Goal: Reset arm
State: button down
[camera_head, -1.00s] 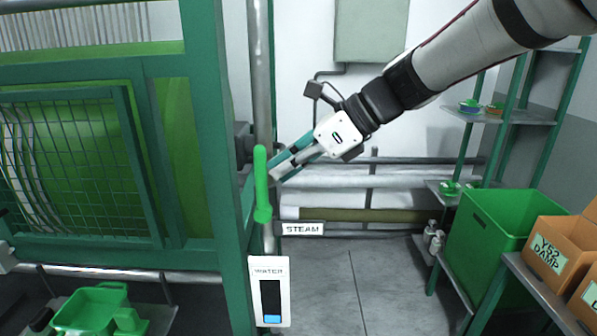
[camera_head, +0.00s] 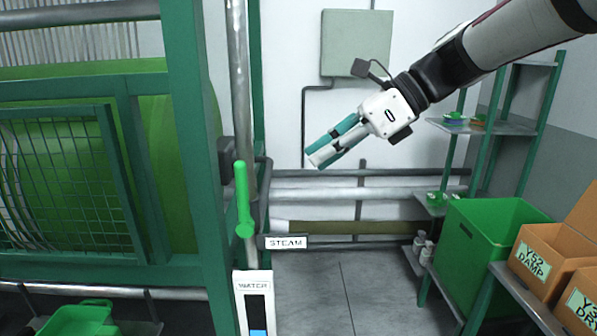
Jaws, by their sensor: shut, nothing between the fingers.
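My gripper (camera_head: 321,160) is at the end of my arm, which reaches in from the upper right. Its teal and grey fingers are shut with nothing between them. They point down and to the left in open air, in front of the back wall and its pipes. The green valve lever (camera_head: 243,200) stands upright on the vertical pipe to the left of my gripper, clear of the fingers. A STEAM label (camera_head: 286,242) is beside the lever's lower end.
The green-framed dyeing machine (camera_head: 187,150) fills the left. A WATER gauge (camera_head: 254,303) stands below the lever. A green bin (camera_head: 480,245), cardboard boxes (camera_head: 540,255) and a shelf rack (camera_head: 500,127) are on the right. The middle floor (camera_head: 340,290) is clear.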

jog(key=s+d+f+n+t+h, duration=0.1)
jog(key=s+d+f+n+h, duration=0.4)
jog(key=s+n, duration=0.5)
jog(key=s+d+f+n+t+h, duration=0.2)
jog(key=s+d+f+n+h, duration=0.3)
jog(key=s+n, duration=0.5)
jog(key=shift+d+f+n, duration=0.3)
jog(key=shift+d, duration=0.9)
jog(key=shift+s, duration=0.25)
